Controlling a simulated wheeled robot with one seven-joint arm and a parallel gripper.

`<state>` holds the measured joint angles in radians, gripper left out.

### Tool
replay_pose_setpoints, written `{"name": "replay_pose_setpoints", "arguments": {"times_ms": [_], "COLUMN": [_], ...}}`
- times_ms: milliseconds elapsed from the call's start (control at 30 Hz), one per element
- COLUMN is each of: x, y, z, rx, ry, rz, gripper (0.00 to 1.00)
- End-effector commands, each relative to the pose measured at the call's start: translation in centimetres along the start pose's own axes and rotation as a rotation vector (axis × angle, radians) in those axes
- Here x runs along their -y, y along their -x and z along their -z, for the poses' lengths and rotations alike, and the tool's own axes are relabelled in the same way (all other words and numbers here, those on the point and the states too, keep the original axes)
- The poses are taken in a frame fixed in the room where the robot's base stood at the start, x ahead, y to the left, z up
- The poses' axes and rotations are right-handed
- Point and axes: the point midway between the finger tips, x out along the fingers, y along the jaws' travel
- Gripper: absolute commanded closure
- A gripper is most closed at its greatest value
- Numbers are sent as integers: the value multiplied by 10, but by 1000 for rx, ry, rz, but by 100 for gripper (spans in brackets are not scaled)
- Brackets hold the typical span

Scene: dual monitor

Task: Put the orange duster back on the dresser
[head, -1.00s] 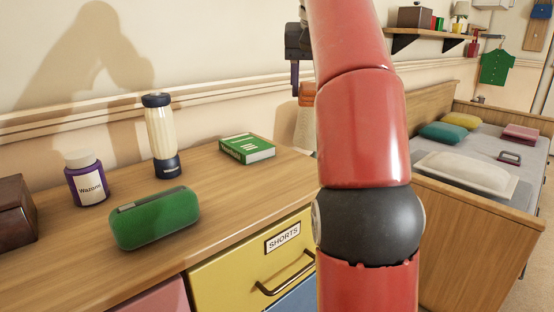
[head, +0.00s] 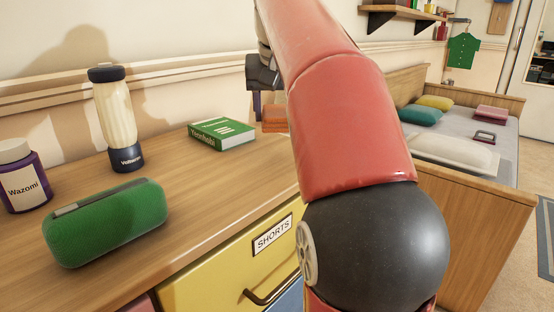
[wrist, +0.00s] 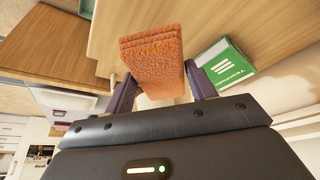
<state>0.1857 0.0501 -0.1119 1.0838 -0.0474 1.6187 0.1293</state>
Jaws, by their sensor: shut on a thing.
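The orange duster (wrist: 152,62) is held between the two fingers of my gripper (wrist: 160,92) in the wrist view. In the head view the duster (head: 275,118) shows as a small orange patch beside my red arm, with my gripper (head: 257,103) partly in sight and the rest hidden by the arm. The wooden dresser (head: 215,182) fills the lower left of the head view. In the wrist view its top (wrist: 215,22) lies beyond the duster. I cannot tell whether the duster touches it.
On the dresser are a green book (head: 222,134), a green speaker (head: 106,222), a cream bottle (head: 116,122) and a purple jar (head: 20,178). The dresser top between book and front edge is clear. A bed (head: 470,190) stands at the right.

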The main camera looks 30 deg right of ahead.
Motion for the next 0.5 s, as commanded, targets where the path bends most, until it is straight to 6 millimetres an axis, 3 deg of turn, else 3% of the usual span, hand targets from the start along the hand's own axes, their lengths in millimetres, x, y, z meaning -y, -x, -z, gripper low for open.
{"name": "replay_pose_setpoints", "arguments": {"times_ms": [33,100,300,500], "x": [0,0,0,0], "y": [-14,-24,-38,-64], "z": [-7,-11,-16,-27], "rx": [1,2,-1,2], "ry": [1,1,1,1], "rz": [0,0,0,-1], "gripper": [62,62,62,62]}}
